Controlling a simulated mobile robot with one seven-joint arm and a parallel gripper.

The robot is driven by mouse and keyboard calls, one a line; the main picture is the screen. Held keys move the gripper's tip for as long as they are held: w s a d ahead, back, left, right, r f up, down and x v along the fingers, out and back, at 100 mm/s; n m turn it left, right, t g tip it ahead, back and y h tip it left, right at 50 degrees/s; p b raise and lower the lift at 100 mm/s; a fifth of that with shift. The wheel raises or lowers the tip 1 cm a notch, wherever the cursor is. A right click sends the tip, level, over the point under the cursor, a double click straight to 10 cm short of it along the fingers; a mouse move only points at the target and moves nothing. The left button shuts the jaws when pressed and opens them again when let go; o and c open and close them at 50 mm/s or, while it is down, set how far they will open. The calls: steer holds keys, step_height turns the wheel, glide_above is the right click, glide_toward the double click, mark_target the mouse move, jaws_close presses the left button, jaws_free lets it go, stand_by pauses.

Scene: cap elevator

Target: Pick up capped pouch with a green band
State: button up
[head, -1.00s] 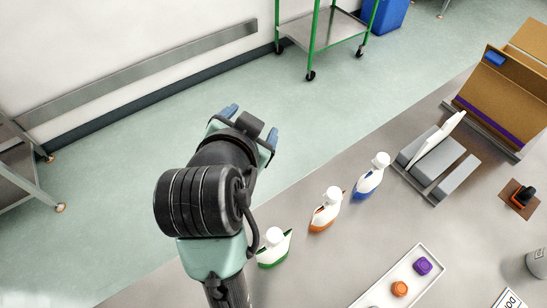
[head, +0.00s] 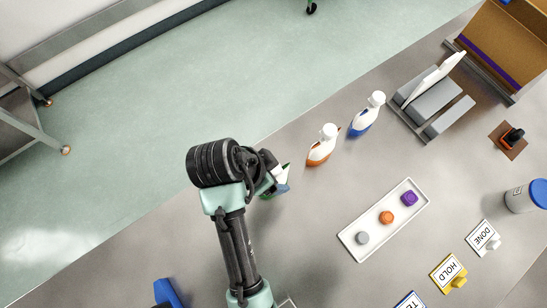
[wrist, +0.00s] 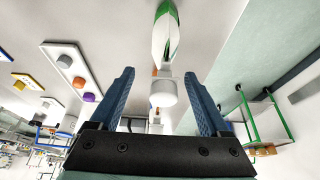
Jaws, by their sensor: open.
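The capped pouch with a green band shows in the wrist view (wrist: 166,40), white with green sides. Its round white cap (wrist: 163,92) appears between my two blue fingers, with a gap on either side. My gripper (wrist: 158,74) is open and empty. In the head view my gripper (head: 279,183) is at this pouch, on the bench left of the other pouches. My arm and gripper hide most of the pouch there; only bits of green and white show. I cannot tell how deep the cap sits between the fingers.
An orange-banded pouch (head: 321,148) and a blue-banded pouch (head: 365,118) stand to the right. A white tray (head: 374,228) holds grey, orange and purple caps. A grey stand (head: 436,99), brown box (head: 510,45) and label cards (head: 483,236) lie further right.

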steer(key=shift+a+p+x, duration=0.2)
steer(key=shift+p+x, duration=0.5)
steer(key=shift+x, duration=1.95)
steer(key=shift+w, duration=0.15)
steer(key=shift+c, duration=0.2)
jaws_close()
